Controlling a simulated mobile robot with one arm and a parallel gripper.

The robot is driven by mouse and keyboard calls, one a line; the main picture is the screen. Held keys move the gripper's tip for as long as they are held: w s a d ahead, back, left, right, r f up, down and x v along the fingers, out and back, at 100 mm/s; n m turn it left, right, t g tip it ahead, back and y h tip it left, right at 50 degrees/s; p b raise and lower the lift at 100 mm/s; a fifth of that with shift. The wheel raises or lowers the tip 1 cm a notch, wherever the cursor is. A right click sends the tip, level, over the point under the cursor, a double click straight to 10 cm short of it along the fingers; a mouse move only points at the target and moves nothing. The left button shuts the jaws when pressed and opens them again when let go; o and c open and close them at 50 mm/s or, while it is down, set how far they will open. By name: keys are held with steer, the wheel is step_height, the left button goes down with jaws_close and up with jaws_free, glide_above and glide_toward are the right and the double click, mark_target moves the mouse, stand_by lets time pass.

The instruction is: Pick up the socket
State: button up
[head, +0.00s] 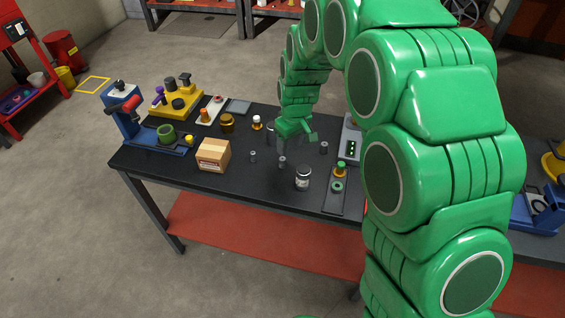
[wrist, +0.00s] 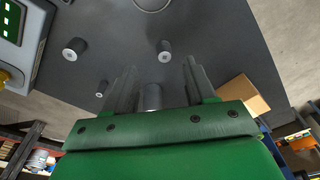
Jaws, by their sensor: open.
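Several small dark-grey cylinders stand on the black bench top, and I cannot tell for sure which is the socket. In the head view one grey cylinder (head: 282,161) stands just below my gripper (head: 294,137), one (head: 253,156) to its left and one (head: 324,148) to its right. In the wrist view my gripper (wrist: 160,68) is open. A grey cylinder (wrist: 150,97) shows between the finger bases, partly hidden by the green palm. Another cylinder (wrist: 165,50) lies near the fingertip gap. Others stand to the left (wrist: 75,48) and beside the left finger (wrist: 102,88).
A lidded jar (head: 303,180) stands in front. A grey panel with green lights (head: 350,145) and a plate with fittings (head: 337,203) are at the right.

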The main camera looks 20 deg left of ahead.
mark_target(283, 159)
steer(key=shift+w+a+f, duration=0.25)
steer(key=shift+a+f, duration=0.2)
steer(key=shift+a, duration=0.1)
steer(key=shift+w+a+f, duration=0.2)
steer(key=shift+a+f, duration=0.25)
steer(key=shift+a, duration=0.05)
steer(key=shift+w+a+f, duration=0.1)
steer(key=shift+a+f, duration=0.05)
steer(key=shift+f, duration=1.75)
steer(key=shift+w+a+f, duration=0.1)
steer(key=shift+f, duration=1.8)
jaws_close()
